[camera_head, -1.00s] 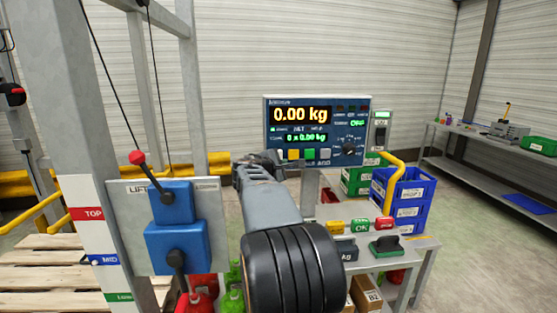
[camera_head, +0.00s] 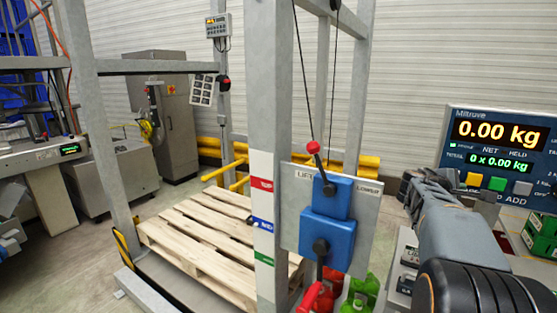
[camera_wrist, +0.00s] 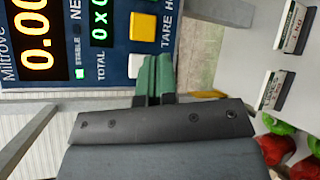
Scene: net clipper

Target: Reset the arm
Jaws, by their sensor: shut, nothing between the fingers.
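The fingers stand close to the lower edge of the scale display (camera_head: 500,150), which reads 0.00 kg. The display also shows in the wrist view (camera_wrist: 90,68), with a yellow and a white button near the fingertips. I cannot tell whether the fingers touch it.
A lift post carries a blue lever box (camera_head: 327,240) with a red-knobbed lever (camera_head: 313,148), left of my arm. A wooden pallet (camera_head: 200,235) lies inside the frame. Red (camera_head: 316,298) and green (camera_head: 359,294) items sit below the levers. A grey cabinet (camera_head: 168,115) stands behind.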

